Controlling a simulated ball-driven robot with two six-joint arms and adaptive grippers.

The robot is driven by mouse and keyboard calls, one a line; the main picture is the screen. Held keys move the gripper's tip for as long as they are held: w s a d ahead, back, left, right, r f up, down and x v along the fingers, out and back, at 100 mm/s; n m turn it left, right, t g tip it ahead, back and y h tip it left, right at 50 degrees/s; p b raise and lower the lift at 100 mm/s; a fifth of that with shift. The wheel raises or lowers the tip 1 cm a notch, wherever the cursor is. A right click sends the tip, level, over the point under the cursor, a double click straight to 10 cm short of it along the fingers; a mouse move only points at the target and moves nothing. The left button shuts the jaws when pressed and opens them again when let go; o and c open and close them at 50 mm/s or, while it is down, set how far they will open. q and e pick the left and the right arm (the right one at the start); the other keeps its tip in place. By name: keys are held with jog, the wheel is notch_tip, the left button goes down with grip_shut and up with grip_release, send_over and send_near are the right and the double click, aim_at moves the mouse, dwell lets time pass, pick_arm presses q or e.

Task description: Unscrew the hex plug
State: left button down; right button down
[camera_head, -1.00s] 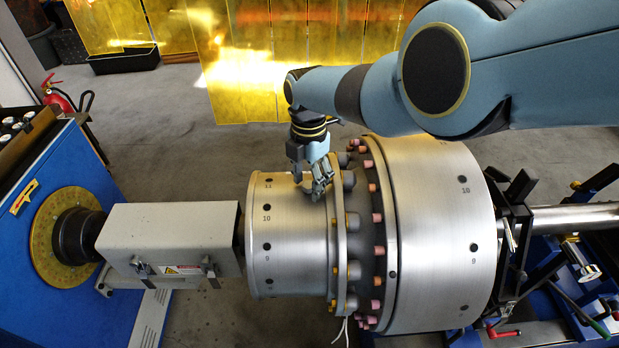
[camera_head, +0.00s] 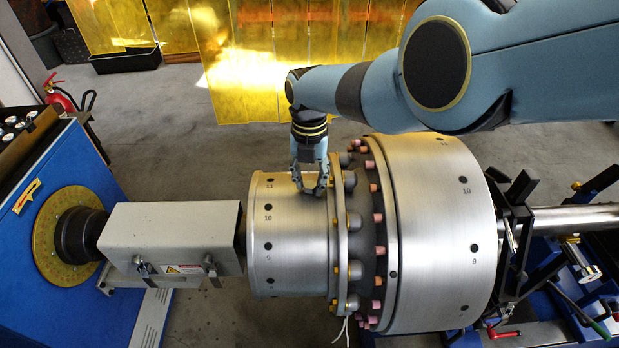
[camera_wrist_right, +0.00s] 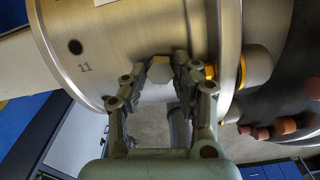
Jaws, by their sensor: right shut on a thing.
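The hex plug (camera_wrist_right: 160,72) is a small grey hexagonal piece at the rim of the smaller silver drum (camera_head: 290,235). In the wrist view it sits between the fingertips of my right gripper (camera_wrist_right: 161,66), which is shut on it from both sides. In the head view my right gripper (camera_head: 312,189) points down at the drum's upper right edge, beside the bolted flange, and its fingers hide the plug. I cannot tell how far the plug sits in its hole. My left gripper is not in view.
Flange bolts (camera_head: 354,222) stand close to the right of my right gripper. The large silver drum (camera_head: 440,240) lies farther right. A grey drive housing (camera_head: 170,240) adjoins the small drum at left. Yellow transparent panels (camera_head: 260,80) stand behind.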

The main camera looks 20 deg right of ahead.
jog(key=n, duration=0.3)
jog(key=shift+s+f, duration=0.1)
jog(key=shift+s, duration=0.05)
jog(key=shift+d+r+p, duration=0.1)
jog(key=shift+r+p, duration=0.4)
jog(key=shift+w+r+p, duration=0.2)
jog(key=shift+r+p, duration=0.3)
jog(key=shift+r, duration=0.1)
